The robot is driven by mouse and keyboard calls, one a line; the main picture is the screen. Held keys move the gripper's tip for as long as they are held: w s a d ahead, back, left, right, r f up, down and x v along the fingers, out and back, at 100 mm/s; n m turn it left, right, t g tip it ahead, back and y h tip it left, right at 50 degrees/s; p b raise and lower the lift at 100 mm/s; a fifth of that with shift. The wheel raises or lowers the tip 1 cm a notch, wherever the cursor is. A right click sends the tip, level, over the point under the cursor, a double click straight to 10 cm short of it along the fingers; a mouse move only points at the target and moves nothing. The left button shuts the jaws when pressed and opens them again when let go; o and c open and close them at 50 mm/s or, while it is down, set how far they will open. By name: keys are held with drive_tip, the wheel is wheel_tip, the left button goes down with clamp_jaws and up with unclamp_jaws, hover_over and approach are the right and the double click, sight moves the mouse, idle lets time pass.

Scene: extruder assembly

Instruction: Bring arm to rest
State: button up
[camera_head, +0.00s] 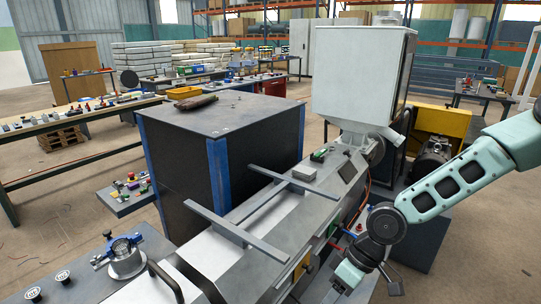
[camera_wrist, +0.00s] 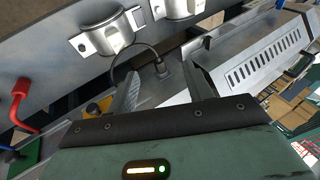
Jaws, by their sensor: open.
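My arm shows at the right of the head view, bent, with its wrist low beside the right side of the extruder (camera_head: 237,245). In the wrist view my gripper (camera_wrist: 168,62) is open, its two fingers apart. I see nothing held between them. A metal panel with rounded silvery fittings (camera_wrist: 108,33) and a cable lies beyond the fingertips. How close the fingers are to it I cannot tell. In the head view the fingers are too small to make out clearly.
A white hopper (camera_head: 358,75) stands on the machine behind my wrist. A dark cabinet with blue corners (camera_head: 215,165) is at the left. In the wrist view, a red bent handle (camera_wrist: 18,105) is at the left and a slotted metal cover (camera_wrist: 265,58) at the right. Open floor (camera_head: 490,255) lies at the right.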

drive_tip(key=s+r+m+t+h, duration=0.1)
drive_tip(key=s+r+h, duration=0.4)
drive_tip(key=s+r, duration=1.2)
drive_tip(key=shift+s+r+m+t, duration=0.15)
drive_tip(key=shift+r+m+t, duration=0.3)
drive_tip(key=shift+r, duration=0.4)
